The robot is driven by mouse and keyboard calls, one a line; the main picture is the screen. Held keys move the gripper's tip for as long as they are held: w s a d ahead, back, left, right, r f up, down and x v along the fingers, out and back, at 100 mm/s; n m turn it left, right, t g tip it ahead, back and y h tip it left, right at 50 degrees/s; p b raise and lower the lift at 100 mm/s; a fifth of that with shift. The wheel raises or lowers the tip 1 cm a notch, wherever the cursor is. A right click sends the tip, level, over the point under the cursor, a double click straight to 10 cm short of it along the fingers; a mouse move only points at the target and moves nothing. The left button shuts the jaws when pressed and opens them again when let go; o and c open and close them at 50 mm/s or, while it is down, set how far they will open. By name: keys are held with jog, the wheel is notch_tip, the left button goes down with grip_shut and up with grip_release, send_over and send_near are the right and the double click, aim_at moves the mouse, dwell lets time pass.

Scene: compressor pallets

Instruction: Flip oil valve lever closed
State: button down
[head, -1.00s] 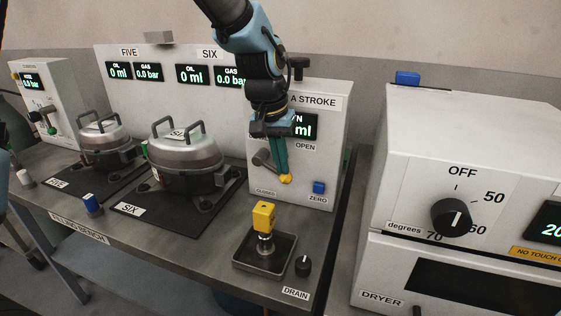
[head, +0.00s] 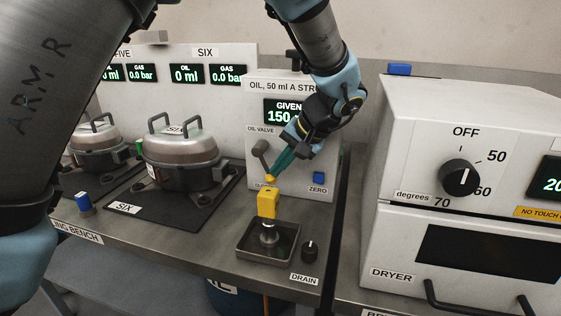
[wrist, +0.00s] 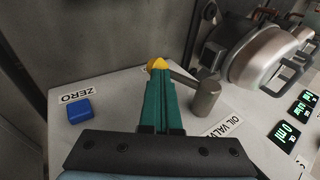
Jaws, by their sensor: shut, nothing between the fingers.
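The grey oil valve lever (head: 260,148) is on the front of the white oil dispenser (head: 325,160), below the OIL VALVE label. Its thick part is at upper left and a thinner part slants down right toward the CLOSED label, which is partly covered.
A blue ZERO button (head: 319,177) is right of the gripper. Pot SIX (head: 182,160) stands left, the white dryer (head: 480,120) right. The display partly shows 150.

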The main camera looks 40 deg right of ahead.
aim_at(257, 145)
jog(key=shift+w+a+f+t+y+b, duration=0.15)
jog(key=shift+f+t+y+b, duration=0.3)
jog(key=shift+f+t, duration=0.2)
jog(key=shift+w+t, duration=0.2)
jog(key=shift+t, duration=0.05)
jog(key=shift+w+a+f+b, duration=0.2)
jog(key=shift+a+f+b, duration=0.05)
jog(key=shift+b, duration=0.45)
jog(key=shift+w+a+f, duration=0.1)
jog(key=shift+w, duration=0.05)
notch_tip(257, 145, up, 10)
jog(key=shift+r+b, duration=0.1)
jog(key=shift+b, duration=0.6)
